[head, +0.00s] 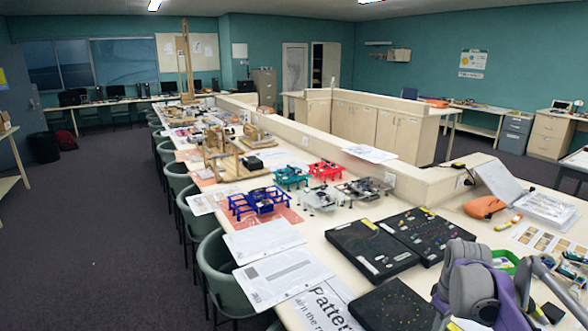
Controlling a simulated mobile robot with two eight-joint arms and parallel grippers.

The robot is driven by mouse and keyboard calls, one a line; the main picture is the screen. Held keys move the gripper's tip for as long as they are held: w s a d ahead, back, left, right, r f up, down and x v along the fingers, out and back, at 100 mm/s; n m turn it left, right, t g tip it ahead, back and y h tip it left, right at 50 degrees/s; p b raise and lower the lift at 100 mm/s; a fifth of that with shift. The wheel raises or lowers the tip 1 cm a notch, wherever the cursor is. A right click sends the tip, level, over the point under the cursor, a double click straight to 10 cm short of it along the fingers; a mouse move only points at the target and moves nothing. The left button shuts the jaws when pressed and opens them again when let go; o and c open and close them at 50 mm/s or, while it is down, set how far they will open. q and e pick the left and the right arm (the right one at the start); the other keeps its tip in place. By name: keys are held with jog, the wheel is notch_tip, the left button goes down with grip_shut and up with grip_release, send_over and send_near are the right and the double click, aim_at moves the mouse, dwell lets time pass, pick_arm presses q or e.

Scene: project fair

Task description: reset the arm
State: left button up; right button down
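Neither of my grippers can be made out in the head view, and I cannot see whether they hold anything. A rounded grey and purple object (468,278) is at the lower right, over the near end of the long table; I cannot tell what it is.
The long pale table (330,238) carries blue (258,201), teal (291,177) and red (326,170) frames, black boards (372,248), papers (280,278) and an orange pouch (484,207). Green chairs (222,272) line its left side. The carpet (95,240) at left is clear.

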jog(key=s+a+f+m+t, duration=0.2)
jog(key=s+a+f, duration=0.2)
jog(key=s+a, duration=0.5)
jog(key=s+a+f+m+t, duration=0.2)
jog(key=s+a+f, duration=0.2)
jog(key=s+a, duration=0.5)
jog(key=shift+s+f+t+y, duration=0.25)
jog(key=shift+s+t+y, duration=0.05)
jog(key=shift+s, duration=0.4)
